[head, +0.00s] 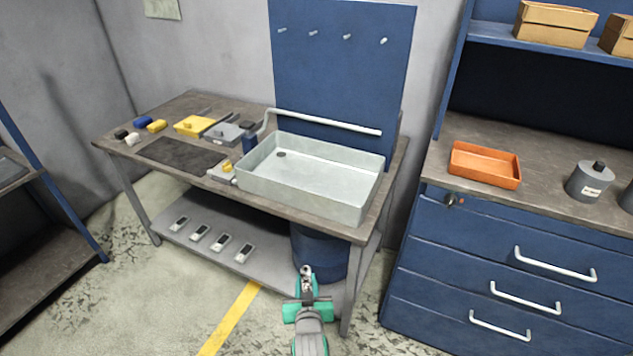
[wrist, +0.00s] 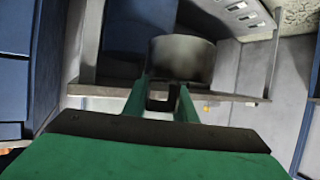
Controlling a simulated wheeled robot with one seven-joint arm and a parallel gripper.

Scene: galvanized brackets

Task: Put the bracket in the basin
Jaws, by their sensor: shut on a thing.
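The basin (head: 295,199) is a pale grey metal tub on the right part of the workbench, with a dark drain hole at its back left. It looks empty. My gripper (head: 307,292), with green parts, is in front of the bench, nearer to me than the basin and apart from it. It is shut on a small grey metal bracket (head: 306,271). In the wrist view, the bracket (wrist: 182,58) shows as a blurred grey rounded piece at the green fingertips (wrist: 163,95). Its full shape is hard to tell.
The workbench (head: 185,100) has a dark mat (head: 180,156) and several small items on its left. A blue drum (head: 318,252) stands beneath the bench. An orange tray (head: 484,165) lies on the drawer cabinet at right.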

